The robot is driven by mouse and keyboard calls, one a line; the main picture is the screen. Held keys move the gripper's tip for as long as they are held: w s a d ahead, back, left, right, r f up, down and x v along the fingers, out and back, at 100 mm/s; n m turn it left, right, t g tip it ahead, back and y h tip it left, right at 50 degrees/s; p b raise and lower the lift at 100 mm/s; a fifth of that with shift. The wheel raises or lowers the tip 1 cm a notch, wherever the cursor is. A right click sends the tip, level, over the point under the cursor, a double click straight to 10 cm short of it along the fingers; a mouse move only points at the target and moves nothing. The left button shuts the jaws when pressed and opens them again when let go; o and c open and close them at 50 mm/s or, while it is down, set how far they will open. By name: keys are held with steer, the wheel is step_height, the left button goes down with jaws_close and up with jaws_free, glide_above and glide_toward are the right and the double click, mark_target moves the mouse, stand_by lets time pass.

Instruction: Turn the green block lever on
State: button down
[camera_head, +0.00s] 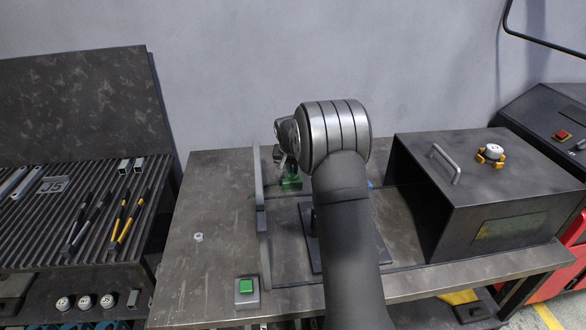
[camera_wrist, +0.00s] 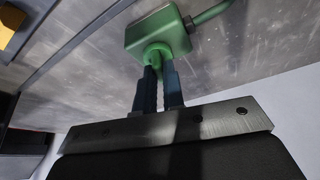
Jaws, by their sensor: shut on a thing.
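The green block lever shows in the wrist view as a rounded green block (camera_wrist: 157,33) with a round green stub on its near face. A green rod (camera_wrist: 210,13) runs from it to the upper right. My gripper (camera_wrist: 158,72) has its two dark fingers close together, shut on the stub. In the head view the green block (camera_head: 291,184) sits on the workbench (camera_head: 215,180), partly hidden by my arm. My gripper (camera_head: 287,166) is just above it there, mostly hidden. The lever's on or off position cannot be told.
An upright grey plate (camera_head: 259,190) stands just left of the block. A dark metal box (camera_head: 480,190) with a handle fills the bench's right side. A green push button (camera_head: 246,287) is at the front edge. A nut (camera_head: 198,237) lies on the mostly clear left side.

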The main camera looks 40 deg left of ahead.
steer(key=shift+m+h, duration=0.3)
steer(key=shift+m, duration=0.5)
steer(key=c, duration=1.5)
jaws_free()
steer(key=shift+r+t, duration=0.15)
steer(key=shift+t, duration=0.15)
steer(key=v, duration=1.7)
steer(key=shift+r, duration=0.15)
